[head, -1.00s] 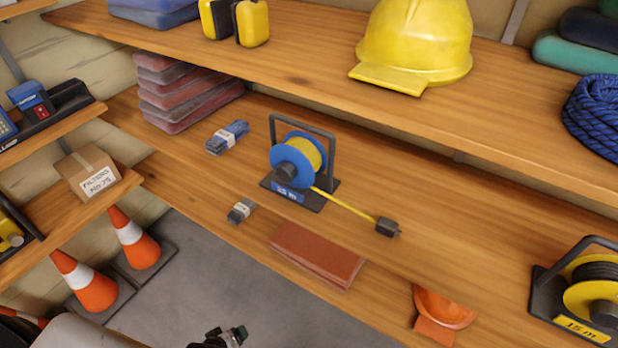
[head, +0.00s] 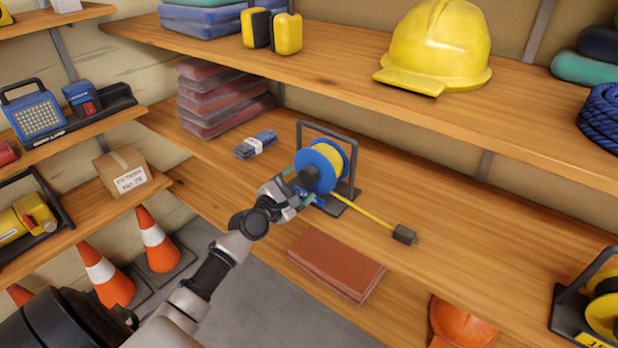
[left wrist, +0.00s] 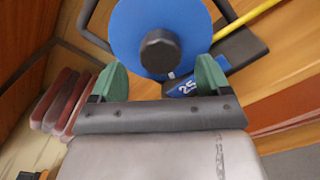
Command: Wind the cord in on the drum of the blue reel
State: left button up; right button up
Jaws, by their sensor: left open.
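The blue reel (head: 312,172) stands in its dark frame on the middle shelf, with yellow cord (head: 336,157) on its drum. A length of the cord (head: 365,209) runs out to the right along the shelf to a dark plug (head: 404,234). My left gripper (head: 297,190) is at the near left side of the reel. In the left wrist view the blue flange (left wrist: 178,22) fills the top, and its dark central hub knob (left wrist: 160,51) sits between and just beyond the open green fingertips (left wrist: 158,75). My right gripper is not in view.
A tied blue bundle (head: 256,145) lies left of the reel, with stacked red pads (head: 222,98) behind. A brick-red folded stack (head: 336,262) lies in front. A yellow reel (head: 603,300) stands far right. The shelf above holds a yellow helmet (head: 437,45).

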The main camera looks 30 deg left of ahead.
aim_at(306, 178)
pick_arm(q)
jog(key=shift+w+d, duration=0.15)
jog(key=shift+w, duration=2.05)
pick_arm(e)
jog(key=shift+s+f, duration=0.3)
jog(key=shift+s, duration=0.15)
pick_arm(q)
jog(key=shift+c, duration=0.2)
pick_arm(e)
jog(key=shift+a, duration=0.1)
pick_arm(q)
jog(key=c, duration=0.9)
